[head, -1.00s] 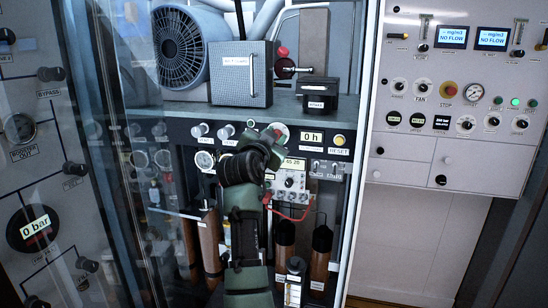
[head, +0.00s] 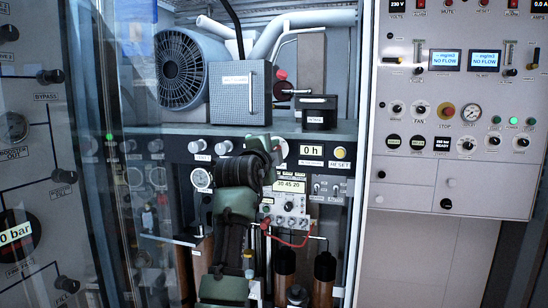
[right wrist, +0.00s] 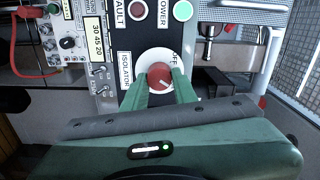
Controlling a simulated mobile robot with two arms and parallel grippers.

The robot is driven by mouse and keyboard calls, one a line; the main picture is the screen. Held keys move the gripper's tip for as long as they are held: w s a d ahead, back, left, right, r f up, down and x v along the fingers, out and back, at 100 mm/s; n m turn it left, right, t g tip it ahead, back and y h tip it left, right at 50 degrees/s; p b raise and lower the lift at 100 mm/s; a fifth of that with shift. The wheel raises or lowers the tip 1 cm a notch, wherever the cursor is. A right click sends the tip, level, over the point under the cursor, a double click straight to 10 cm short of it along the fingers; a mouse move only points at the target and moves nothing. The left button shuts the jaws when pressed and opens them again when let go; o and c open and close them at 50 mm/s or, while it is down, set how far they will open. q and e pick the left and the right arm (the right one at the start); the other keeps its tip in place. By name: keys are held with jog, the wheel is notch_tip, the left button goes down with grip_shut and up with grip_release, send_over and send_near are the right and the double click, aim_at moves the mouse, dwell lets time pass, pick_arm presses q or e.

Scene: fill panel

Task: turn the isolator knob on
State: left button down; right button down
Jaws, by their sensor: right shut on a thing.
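The isolator knob (right wrist: 160,77) is red and sits on a round white plate (right wrist: 150,58) in the right wrist view. Its panel reads ISOLATOR, and an OFF label shows at the plate's edge. A short pale mark shows on the knob's face. My right gripper (right wrist: 160,84) has its two green fingers shut on the knob, one on each side. In the head view my right gripper (head: 268,150) reaches up to the panel and hides most of the knob; part of the white plate (head: 282,146) shows beside it. My left gripper is not in view.
A counter reading 0 h (head: 311,150) and a yellow RESET button (head: 340,153) lie right of the knob. A meter box (head: 290,198) with a red cable (head: 290,242) hangs below. A shelf above holds a fan (head: 181,70). A glass door stands at the left.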

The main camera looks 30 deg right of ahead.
jog(key=shift+r+m, duration=0.25)
jog(key=shift+m, duration=0.75)
jog(key=c, duration=1.3)
grip_release()
jog(key=shift+o, duration=1)
jog(key=shift+w, duration=0.1)
jog(key=shift+d+f+b, duration=0.1)
jog(key=shift+f+b, duration=0.15)
jog(key=shift+b, duration=0.05)
